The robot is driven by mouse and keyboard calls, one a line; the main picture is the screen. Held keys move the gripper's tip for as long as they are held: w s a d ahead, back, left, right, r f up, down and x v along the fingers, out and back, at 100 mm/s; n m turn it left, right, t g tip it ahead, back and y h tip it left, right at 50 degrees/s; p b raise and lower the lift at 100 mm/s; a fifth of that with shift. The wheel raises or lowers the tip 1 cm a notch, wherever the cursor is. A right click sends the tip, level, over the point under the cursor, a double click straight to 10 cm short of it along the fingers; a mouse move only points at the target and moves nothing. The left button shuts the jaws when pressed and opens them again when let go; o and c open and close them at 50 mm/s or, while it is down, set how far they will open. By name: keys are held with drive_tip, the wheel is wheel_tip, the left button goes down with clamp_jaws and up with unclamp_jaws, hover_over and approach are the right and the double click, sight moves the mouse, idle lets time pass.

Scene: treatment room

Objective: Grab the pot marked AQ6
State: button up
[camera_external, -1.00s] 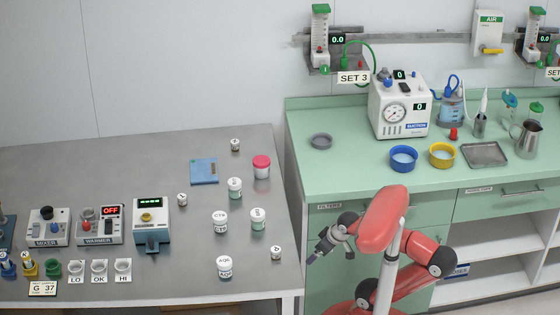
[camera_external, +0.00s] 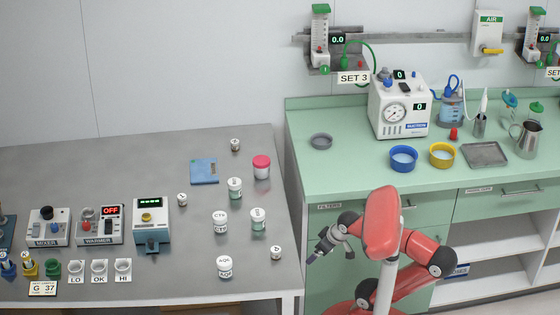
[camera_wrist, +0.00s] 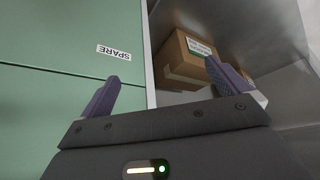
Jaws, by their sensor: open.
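A small white-lidded pot (camera_external: 225,267) stands near the front edge of the grey table; its lettering starts with AQ, but the last character is too small to read surely. Other white-lidded pots, one marked CT-something (camera_external: 220,222), one behind to its right (camera_external: 258,219) and one further back (camera_external: 235,188), stand beyond it. My gripper (camera_external: 314,252) is right of the table, in front of the green cabinet, apart from all pots. In the wrist view my gripper (camera_wrist: 172,88) is open and empty, facing a green cabinet front and a shelf; no pot shows there.
A pink-lidded jar (camera_external: 261,167), a blue pad (camera_external: 204,171) and several tiny labelled pieces, one at the right (camera_external: 276,253), are on the grey table (camera_external: 180,280). Mixer (camera_external: 47,228) and warmer (camera_external: 99,226) stand left. The green counter (camera_external: 350,175) is right. A cardboard box (camera_wrist: 182,58) sits on the shelf.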

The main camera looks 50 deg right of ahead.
idle(0.3)
drive_tip(key=c, duration=0.7)
wheel_tip(320, 180, up, 27)
drive_tip(key=n+g+y+p, duration=0.3)
drive_tip(key=n+y+p, duration=0.1)
drive_tip(key=n, duration=0.7)
hover_over(225, 261)
drive_tip(key=s+d, duration=0.1)
drive_tip(key=d, duration=0.1)
drive_tip(key=shift+s+d+b+x, duration=0.1)
drive_tip(key=shift+b+x, duration=0.15)
drive_tip(key=shift+x, duration=1.6)
drive_tip(key=shift+s+d+b+x, duration=0.1)
drive_tip(key=shift+b+x, duration=0.15)
drive_tip(key=shift+x, duration=1.6)
